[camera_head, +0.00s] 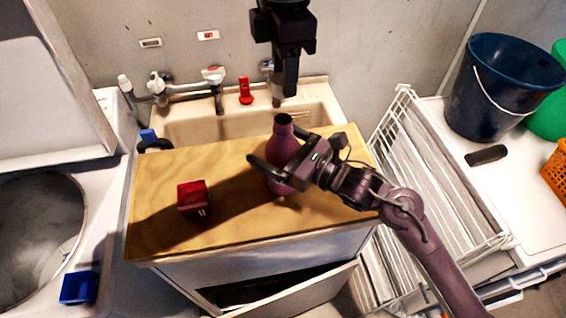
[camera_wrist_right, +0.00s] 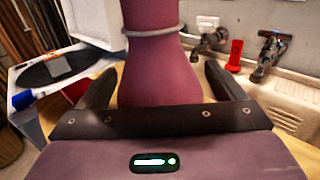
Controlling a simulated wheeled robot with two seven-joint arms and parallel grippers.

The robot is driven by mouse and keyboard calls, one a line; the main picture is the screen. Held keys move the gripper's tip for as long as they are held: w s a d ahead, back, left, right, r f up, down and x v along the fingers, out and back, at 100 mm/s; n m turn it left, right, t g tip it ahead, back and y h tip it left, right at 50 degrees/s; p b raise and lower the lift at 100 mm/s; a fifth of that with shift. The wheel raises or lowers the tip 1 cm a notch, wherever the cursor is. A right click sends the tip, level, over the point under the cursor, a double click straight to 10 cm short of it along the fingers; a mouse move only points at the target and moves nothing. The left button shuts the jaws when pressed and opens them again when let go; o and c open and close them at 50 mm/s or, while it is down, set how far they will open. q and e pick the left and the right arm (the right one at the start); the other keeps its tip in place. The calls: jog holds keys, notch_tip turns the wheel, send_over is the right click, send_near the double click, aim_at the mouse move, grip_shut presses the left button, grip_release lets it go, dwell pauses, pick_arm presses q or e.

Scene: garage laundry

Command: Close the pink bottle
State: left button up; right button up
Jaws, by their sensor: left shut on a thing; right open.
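The dark pink bottle (camera_head: 281,152) stands upright on the wooden top, its dark mouth showing uncovered. It also fills the middle of the right wrist view (camera_wrist_right: 155,70), with a thin ring around its narrower upper part. My right gripper (camera_head: 276,146) is open, with one finger on each side of the bottle; in its wrist view gaps show beside the lower body. My left gripper (camera_head: 288,92) is above and behind the bottle, pointing down, shut on a small greyish piece (camera_head: 277,99) that looks like a cap. Its grip is partly hidden.
A red box (camera_head: 193,197) stands on the wooden counter (camera_head: 155,225), left of the bottle. Behind are a sink (camera_head: 190,130), taps (camera_head: 190,85) and a red item (camera_head: 245,90). A white wire rack (camera_head: 440,180) and dark blue bucket (camera_head: 500,90) are at right.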

jog(key=shift+c, duration=0.3)
jog(key=c, duration=1.4)
pick_arm(q)
send_over(285, 119)
jog(key=shift+w+f, duration=0.1)
jog(key=shift+f, duration=2.35)
jog(key=shift+f, duration=0.9)
jog(key=shift+f, duration=0.55)
